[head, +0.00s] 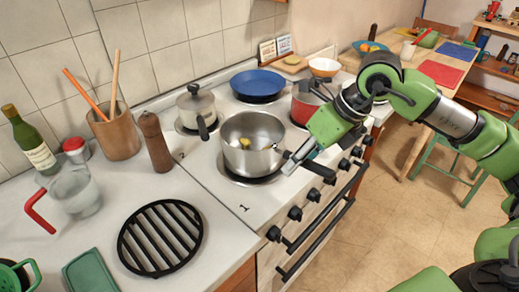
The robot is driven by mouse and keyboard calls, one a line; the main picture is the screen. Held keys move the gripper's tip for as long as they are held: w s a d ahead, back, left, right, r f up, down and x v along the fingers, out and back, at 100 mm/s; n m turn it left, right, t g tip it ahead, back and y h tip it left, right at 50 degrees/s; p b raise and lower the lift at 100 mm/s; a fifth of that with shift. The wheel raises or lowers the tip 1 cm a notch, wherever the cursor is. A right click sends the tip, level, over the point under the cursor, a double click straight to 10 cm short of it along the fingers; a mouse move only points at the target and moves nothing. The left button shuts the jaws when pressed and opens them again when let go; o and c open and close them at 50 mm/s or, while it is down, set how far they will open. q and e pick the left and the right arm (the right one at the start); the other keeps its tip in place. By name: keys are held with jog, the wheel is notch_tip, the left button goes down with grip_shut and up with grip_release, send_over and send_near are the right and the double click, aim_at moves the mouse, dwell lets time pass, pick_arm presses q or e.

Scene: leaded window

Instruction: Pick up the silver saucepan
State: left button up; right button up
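An open silver saucepan (235,158) stands upright on the front left burner, with a small yellow thing (245,142) inside. Its dark handle (322,170) points right and toward the stove's front edge. My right gripper (289,160) is at the near end of this handle, beside the pan's right rim. It hides part of the handle, and I cannot tell whether its fingers are closed on it. A second silver pot (196,108), lidded and dark-handled, stands on the back left burner. I cannot make out my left gripper.
A blue pan (257,84) and a red pot (302,106) stand on the other burners. A pepper mill (155,143), a utensil crock (117,134), a glass jug with a red handle (75,193) and a black round rack (160,238) are on the left counter. Knobs line the stove front.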

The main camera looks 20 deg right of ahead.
grip_shut()
jog(key=shift+w+r, duration=0.1)
jog(key=shift+r, duration=0.1)
jog(key=shift+r, duration=0.55)
notch_tip(320, 180, up, 2)
jog(key=s+a+r, duration=0.9)
jog(key=s+a, duration=0.1)
jog(key=shift+r, duration=0.35)
dwell(0.4)
